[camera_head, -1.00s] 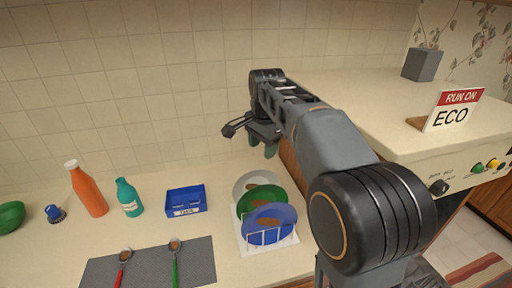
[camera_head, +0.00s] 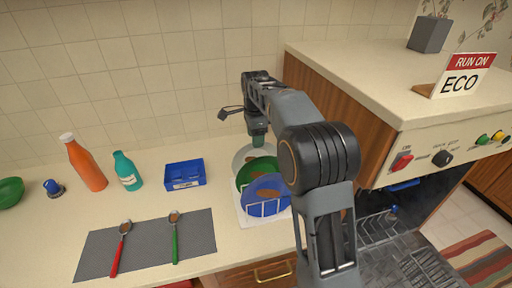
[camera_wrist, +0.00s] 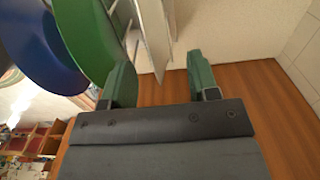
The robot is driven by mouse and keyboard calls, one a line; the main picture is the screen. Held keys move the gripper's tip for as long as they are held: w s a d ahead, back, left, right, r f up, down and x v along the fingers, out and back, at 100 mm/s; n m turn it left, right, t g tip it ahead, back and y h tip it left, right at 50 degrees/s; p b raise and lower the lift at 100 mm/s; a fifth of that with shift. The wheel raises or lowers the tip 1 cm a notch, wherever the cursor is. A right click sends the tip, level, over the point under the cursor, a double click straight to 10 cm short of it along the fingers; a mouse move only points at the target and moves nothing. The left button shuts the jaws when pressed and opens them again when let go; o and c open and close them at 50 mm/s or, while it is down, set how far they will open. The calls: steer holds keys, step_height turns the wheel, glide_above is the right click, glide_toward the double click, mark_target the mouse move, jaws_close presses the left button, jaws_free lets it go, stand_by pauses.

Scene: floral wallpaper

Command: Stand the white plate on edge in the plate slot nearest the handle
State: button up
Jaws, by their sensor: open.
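The white plate (camera_head: 239,160) stands tilted at the back of a white rack (camera_head: 243,215) on the counter, behind the green plate (camera_head: 243,178) and the blue plate (camera_head: 262,197). Brown smears show on the plates. My gripper (camera_head: 258,138) is open, pointing down at the white plate's upper edge. In the wrist view, the white plate (camera_wrist: 153,35) shows edge-on between the fingers of my gripper (camera_wrist: 163,80), with space beside it. The green plate (camera_wrist: 88,40) is close to the left finger. An open dishwasher holds a rack (camera_head: 375,228); its slots are partly hidden by my arm.
A blue bin (camera_head: 185,175), a teal bottle (camera_head: 127,171) and an orange bottle (camera_head: 86,164) stand left of the plates. A grey mat (camera_head: 147,243) bears two spoons. The raised wooden-sided cabinet (camera_head: 335,120) stands close to my arm's right, with an ECO sign (camera_head: 459,82) on top.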

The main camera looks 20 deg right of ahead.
steer(key=shift+f, duration=2.35)
steer(key=shift+c, duration=0.3)
jaws_close()
steer(key=shift+r+p, duration=1.65)
steer(key=shift+r, duration=0.15)
step_height(320, 180, up, 10)
steer(key=p, duration=0.8)
steer(key=shift+f, duration=0.25)
